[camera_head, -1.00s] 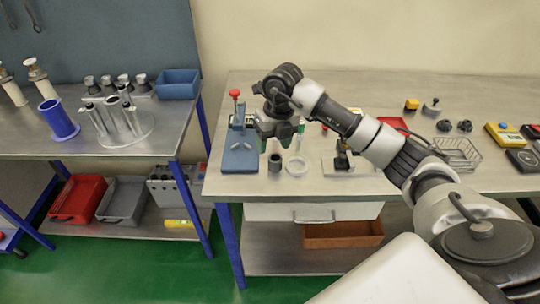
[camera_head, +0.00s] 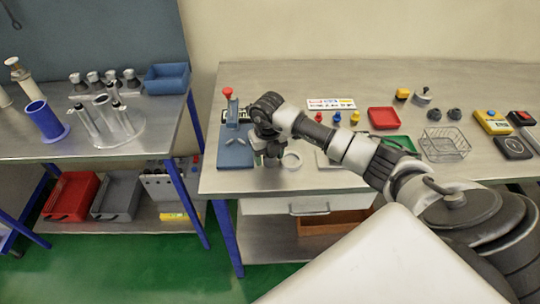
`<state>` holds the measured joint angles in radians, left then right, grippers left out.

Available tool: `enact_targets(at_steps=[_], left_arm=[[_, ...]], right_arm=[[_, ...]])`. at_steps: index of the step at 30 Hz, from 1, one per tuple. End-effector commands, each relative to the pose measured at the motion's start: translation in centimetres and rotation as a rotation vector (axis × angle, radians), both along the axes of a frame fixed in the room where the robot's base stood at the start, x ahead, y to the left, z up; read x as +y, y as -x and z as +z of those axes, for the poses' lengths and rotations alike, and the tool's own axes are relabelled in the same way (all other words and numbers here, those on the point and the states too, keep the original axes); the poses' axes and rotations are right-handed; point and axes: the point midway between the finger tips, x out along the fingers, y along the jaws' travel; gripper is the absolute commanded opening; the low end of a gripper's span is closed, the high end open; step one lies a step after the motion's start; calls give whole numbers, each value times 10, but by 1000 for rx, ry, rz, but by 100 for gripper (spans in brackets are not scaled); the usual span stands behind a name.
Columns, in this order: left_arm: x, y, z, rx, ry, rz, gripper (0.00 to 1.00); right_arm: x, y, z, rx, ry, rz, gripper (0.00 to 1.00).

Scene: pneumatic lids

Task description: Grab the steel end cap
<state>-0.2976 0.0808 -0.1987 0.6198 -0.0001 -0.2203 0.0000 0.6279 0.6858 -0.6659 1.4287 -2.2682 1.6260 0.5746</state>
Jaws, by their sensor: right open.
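My right gripper (camera_head: 271,157) points down over the front left of the right-hand bench. It is open, low over the spot where a short dark grey cylinder stands. That cylinder is mostly hidden by the gripper, and I cannot tell whether the fingers touch it. It may be the steel end cap, but this is not certain. A pale ring (camera_head: 292,161) lies just right of the gripper. A blue press fixture (camera_head: 236,152) with a red knob stands just left of it. My left gripper is not in view.
A red tray (camera_head: 384,118), a wire basket (camera_head: 445,144), two dark knobs and a yellow button box (camera_head: 491,122) are farther right on the bench. Small red, blue and yellow pieces stand behind my right arm. The left bench holds a blue cylinder (camera_head: 45,121) and a clear stand.

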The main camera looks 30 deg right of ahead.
Motion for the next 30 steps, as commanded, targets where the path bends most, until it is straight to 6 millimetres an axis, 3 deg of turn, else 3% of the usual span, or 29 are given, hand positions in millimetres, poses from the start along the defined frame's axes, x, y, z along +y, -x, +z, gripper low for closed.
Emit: enact_targets(at_steps=[7,17,25,30], left_arm=[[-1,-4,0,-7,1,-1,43],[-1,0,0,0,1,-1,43],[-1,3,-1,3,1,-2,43],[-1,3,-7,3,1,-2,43]], right_arm=[[0,0,-2,0,0,0,56],[0,0,-1,-1,-1,0,8],[0,-1,1,-3,0,1,8],[0,-1,12,-4,-1,2,8]])
